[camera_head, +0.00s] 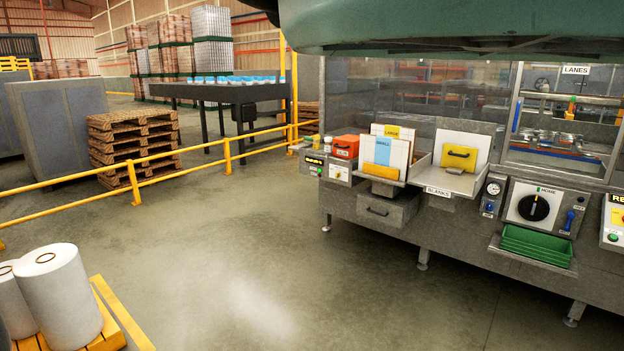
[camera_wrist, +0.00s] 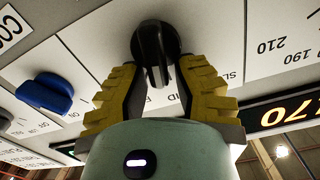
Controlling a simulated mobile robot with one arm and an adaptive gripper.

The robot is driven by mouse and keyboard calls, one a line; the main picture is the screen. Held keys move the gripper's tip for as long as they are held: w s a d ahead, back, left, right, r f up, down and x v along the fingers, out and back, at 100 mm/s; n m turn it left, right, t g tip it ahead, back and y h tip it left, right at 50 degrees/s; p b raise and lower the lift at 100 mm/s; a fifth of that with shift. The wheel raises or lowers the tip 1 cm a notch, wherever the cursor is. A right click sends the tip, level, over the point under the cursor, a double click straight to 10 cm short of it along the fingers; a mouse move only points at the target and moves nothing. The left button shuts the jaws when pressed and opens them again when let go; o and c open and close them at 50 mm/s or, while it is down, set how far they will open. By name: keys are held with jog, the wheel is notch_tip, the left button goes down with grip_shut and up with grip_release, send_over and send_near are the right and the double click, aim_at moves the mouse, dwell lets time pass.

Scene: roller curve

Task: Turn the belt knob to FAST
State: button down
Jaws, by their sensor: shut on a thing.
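In the wrist view a black knob (camera_wrist: 155,40) sits on a white panel, with its grip bar between the two yellow-padded fingers of my gripper (camera_wrist: 157,80). My gripper is shut on the knob. The bar points down the picture, toward the partly hidden lettering "ID" (camera_wrist: 172,97). An "SL" label (camera_wrist: 232,77) shows to the right, and a letter that looks like F is partly hidden by the left finger. No word FAST is readable. In the head view my gripper is not seen, and I cannot tell where this knob is.
A blue knob (camera_wrist: 46,92) lies left of the gripper. A lit display (camera_wrist: 285,115) reads 170 at the right, below a printed scale with 190 and 210. The head view shows a machine with a HOME dial (camera_head: 533,207) and green tray (camera_head: 537,246); open floor lies left of it.

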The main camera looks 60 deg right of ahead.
jog(key=m, duration=0.1)
jog(key=m+b, duration=0.1)
jog(key=m, duration=0.1)
jog(key=w+f+m, duration=0.1)
jog(key=m, duration=0.1)
jog(key=shift+m, duration=0.4)
jog(key=shift+f, duration=0.1)
jog(key=c, duration=1.2)
grip_release()
jog(key=shift+o, duration=1.3)
jog(key=shift+s+a, duration=0.1)
jog(key=shift+a, duration=0.05)
jog(key=shift+r, duration=0.2)
jog(key=d, duration=1.2)
jog(key=shift+s, duration=0.4)
